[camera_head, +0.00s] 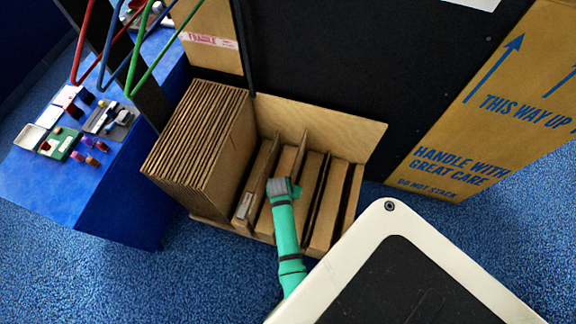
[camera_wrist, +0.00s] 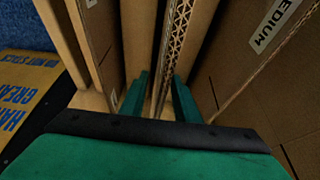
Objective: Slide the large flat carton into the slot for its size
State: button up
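The wooden slotted rack (camera_head: 335,117) stands on the floor against a black panel, with upright dividers between its slots. My gripper (camera_head: 290,187) reaches down into its middle from the front. In the wrist view my gripper's green fingers (camera_wrist: 160,95) are apart, one on each side of a thin upright corrugated cardboard edge (camera_wrist: 181,30), with gaps visible beside it. Whether this edge belongs to the large flat carton I cannot tell. A label reading MEDIUM (camera_wrist: 275,25) is on the brown panel to the right. Most of the fingers are hidden in the head view.
A thick stack of flat cartons (camera_head: 202,130) fills the rack's left end. A blue table (camera_head: 100,205) with small parts stands at the left, below coloured hoops. A large printed carton (camera_head: 480,120) leans at the right; its lettering also shows in the wrist view (camera_wrist: 25,95). Blue carpet is clear in front.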

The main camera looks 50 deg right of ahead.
jog(key=v, duration=1)
jog(key=shift+a+r, duration=0.15)
jog(key=shift+r, duration=0.25)
jog(key=shift+s+a+f, duration=0.1)
jog(key=shift+a+f, duration=0.05)
jog(key=shift+a, duration=0.2)
jog(key=s+a+r+n+t, duration=0.2)
jog(key=s+a+n+t, duration=0.15)
jog(key=a, duration=0.45)
jog(key=s+a+r+n+t, duration=0.3)
jog(key=a+n, duration=0.1)
jog(key=a, duration=0.5)
jog(key=s+a+r+n+t+y, duration=0.2)
jog(key=s+a+r, duration=0.3)
jog(key=r, duration=0.5)
jog(key=s+a+r+n+t+y, duration=0.2)
jog(key=s+a+r+n+t, duration=0.1)
jog(key=r, duration=0.8)
jog(key=shift+s+a+r+t, duration=0.35)
jog(key=shift+s+a+t, duration=0.55)
jog(key=shift+a, duration=0.3)
